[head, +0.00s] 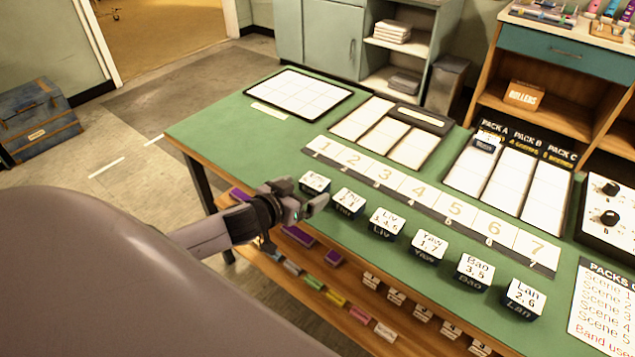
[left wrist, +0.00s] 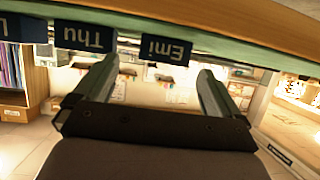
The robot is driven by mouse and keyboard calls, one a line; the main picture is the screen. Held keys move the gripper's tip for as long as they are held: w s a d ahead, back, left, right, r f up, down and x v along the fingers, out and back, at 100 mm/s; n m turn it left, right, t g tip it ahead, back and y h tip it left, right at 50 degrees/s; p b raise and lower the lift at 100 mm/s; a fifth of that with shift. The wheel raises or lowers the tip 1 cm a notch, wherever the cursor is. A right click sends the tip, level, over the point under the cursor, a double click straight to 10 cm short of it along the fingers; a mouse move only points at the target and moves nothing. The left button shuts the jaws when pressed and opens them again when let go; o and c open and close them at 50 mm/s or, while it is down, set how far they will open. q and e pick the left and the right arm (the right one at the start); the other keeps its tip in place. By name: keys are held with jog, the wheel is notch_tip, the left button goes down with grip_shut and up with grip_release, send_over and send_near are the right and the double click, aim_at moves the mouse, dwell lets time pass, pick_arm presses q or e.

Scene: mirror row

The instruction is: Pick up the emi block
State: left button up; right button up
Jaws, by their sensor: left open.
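The Emi block (head: 314,181) is a small dark block with a white top, at the left end of a row of name blocks near the front edge of the green table. In the left wrist view its dark side with the name Emi (left wrist: 167,49) shows upside down, beyond and between the fingers. My left gripper (head: 311,207) is open and empty beside this block, just in front of it in the head view. Its two fingers (left wrist: 154,85) show apart in the left wrist view. The block's lower front is partly hidden by the gripper in the head view. My right gripper is not in view.
The Thu block (head: 348,201) stands close to the right of Emi, and also shows in the left wrist view (left wrist: 84,36). More name blocks continue rightward. A numbered strip (head: 420,192) lies behind the row. The green table (head: 220,135) is bare at left. A shelf with coloured pieces runs below.

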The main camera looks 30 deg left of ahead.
aim_at(313, 183)
pick_arm(q)
jog(key=x, duration=0.4)
jog(key=shift+w+a+r, duration=0.1)
jog(key=shift+a+r, duration=0.15)
jog(key=shift+r, duration=0.05)
jog(key=shift+w+f, duration=0.3)
jog(key=shift+w, duration=0.35)
jog(key=c, duration=1.1)
